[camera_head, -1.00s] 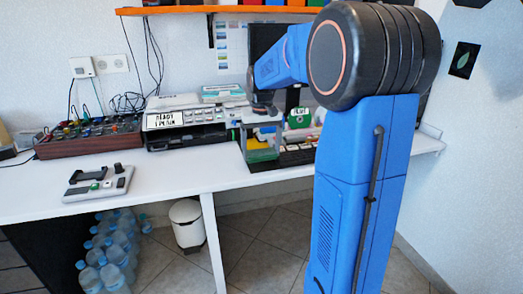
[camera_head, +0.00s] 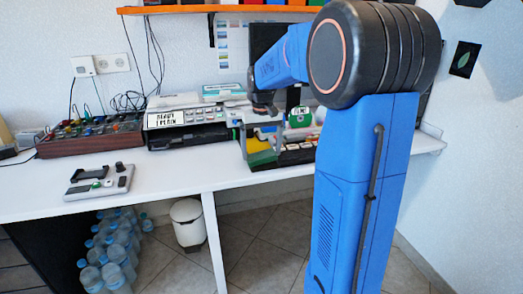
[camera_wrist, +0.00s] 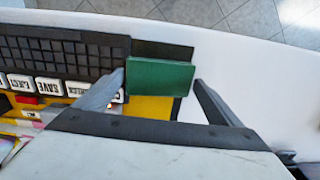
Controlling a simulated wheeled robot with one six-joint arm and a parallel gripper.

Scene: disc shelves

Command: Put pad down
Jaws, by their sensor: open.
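The green pad (camera_wrist: 160,77) is between the two fingers of my gripper (camera_wrist: 159,78) in the wrist view. The fingers stand apart, with a clear gap on the right side of the pad. The left finger is close to the pad's left edge; whether it touches is unclear. The pad lies over a dark piece (camera_wrist: 162,50) and a yellow surface (camera_wrist: 150,108), near the white table's edge. In the head view my gripper (camera_head: 263,108) is small and partly hidden at the grey rack on the table, with green and yellow parts below it.
A dark keyboard-like panel with labelled keys (camera_wrist: 48,86) lies left of the pad in the wrist view. A printer-like device (camera_head: 187,122) and a box of knobs (camera_head: 90,138) stand on the white table (camera_head: 170,180). A small control box (camera_head: 100,182) sits at the front left.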

